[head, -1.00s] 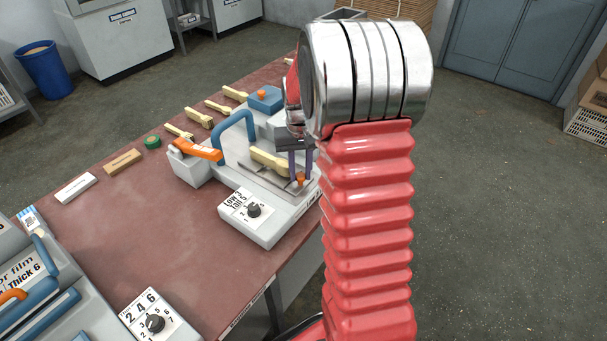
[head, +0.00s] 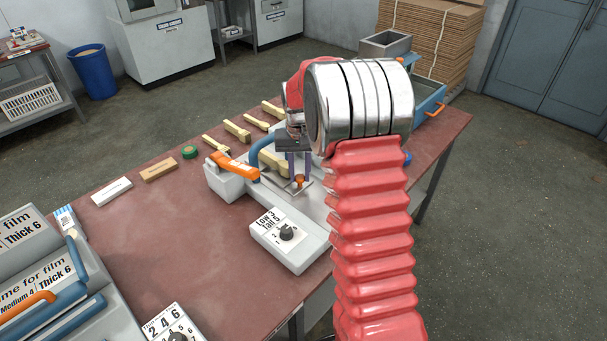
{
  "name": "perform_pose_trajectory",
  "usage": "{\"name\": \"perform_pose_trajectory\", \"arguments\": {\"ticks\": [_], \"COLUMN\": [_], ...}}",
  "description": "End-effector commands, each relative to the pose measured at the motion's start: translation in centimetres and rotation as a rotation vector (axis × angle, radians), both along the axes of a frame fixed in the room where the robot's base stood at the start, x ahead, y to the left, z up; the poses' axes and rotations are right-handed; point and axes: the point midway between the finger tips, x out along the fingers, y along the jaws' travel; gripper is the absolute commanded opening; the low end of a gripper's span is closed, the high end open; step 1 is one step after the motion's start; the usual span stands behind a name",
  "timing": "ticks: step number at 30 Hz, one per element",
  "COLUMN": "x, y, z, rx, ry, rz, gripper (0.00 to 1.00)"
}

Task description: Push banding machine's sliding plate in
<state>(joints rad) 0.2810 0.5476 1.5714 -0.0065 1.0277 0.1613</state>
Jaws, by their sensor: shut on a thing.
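The banding machine (head: 232,187) is a pale grey unit on the table, with an orange lever (head: 236,166) and a blue arch (head: 258,150). Its metal sliding plate (head: 296,193) carries a pale wooden spoon bundle (head: 273,162), which now lies at the arch and is partly hidden by it. An orange knob (head: 299,181) stands at the plate's near right end. My gripper (head: 299,172) points down with its purple fingers shut on this knob. My arm hides the machine's right part.
A grey dial box (head: 289,241) stands in front of the plate. Spoon bundles (head: 236,131), a green roll (head: 190,152), a wooden block (head: 159,170) and a white block (head: 111,191) lie along the back left.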

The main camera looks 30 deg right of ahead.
Motion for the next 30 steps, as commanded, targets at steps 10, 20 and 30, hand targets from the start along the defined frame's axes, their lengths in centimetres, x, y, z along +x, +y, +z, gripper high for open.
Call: {"name": "perform_pose_trajectory", "arguments": {"ticks": [10, 20, 30], "x": [0.4, 0.1, 0.2], "y": [0.0, -0.3, -0.4], "z": [0.2, 0.2, 2.3], "rx": [0.004, 0.003, 0.003], "ry": [-0.015, -0.009, -0.01], "rz": [-0.005, -0.01, -0.01], "gripper": [0.34, 0.43, 0.43]}}
